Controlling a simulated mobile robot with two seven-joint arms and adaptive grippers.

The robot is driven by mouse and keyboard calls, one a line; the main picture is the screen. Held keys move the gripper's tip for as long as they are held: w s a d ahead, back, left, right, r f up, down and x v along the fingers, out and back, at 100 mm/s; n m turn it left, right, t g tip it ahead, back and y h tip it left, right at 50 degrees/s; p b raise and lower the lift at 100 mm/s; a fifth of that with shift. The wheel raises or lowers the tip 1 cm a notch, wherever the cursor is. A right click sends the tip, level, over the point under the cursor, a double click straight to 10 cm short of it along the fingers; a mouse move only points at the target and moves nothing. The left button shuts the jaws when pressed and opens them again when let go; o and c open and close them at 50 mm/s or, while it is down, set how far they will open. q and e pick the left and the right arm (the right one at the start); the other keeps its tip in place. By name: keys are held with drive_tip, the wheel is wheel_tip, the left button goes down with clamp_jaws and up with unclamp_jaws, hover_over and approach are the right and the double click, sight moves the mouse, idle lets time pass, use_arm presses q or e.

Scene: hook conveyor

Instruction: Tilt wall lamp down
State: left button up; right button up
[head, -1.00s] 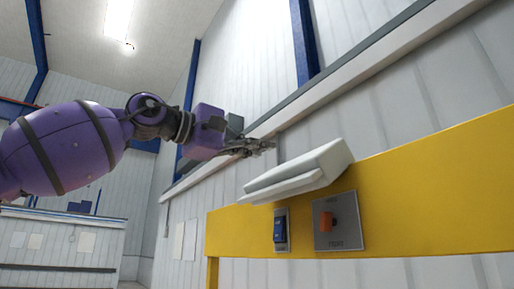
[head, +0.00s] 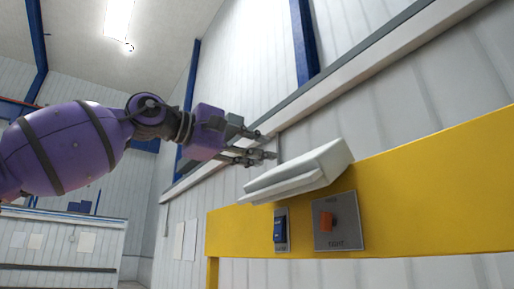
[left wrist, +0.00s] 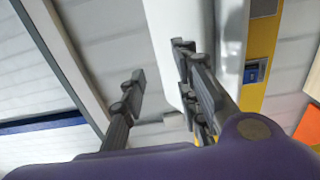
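The white wall lamp (head: 305,170) is a box-like fixture on the yellow panel, with its long front edge angled in the head view. My left gripper (head: 265,145) is just up and left of the lamp's left end, with its fingers spread and nothing between them. In the left wrist view the open left gripper (left wrist: 160,72) has its right finger overlapping the white lamp (left wrist: 231,45); I cannot tell whether they touch. The left finger is over the wall. My right gripper is not in view.
Below the lamp, the yellow panel (head: 430,190) carries a blue switch (head: 280,229) and an orange knob on a grey plate (head: 345,232). A pale ledge (head: 375,55) runs along the wall above. Space left of the panel looks clear.

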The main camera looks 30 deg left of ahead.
use_arm(q)
drive_tip(key=v, duration=1.2)
drive_tip(key=shift+f, duration=0.1)
idle(0.7)
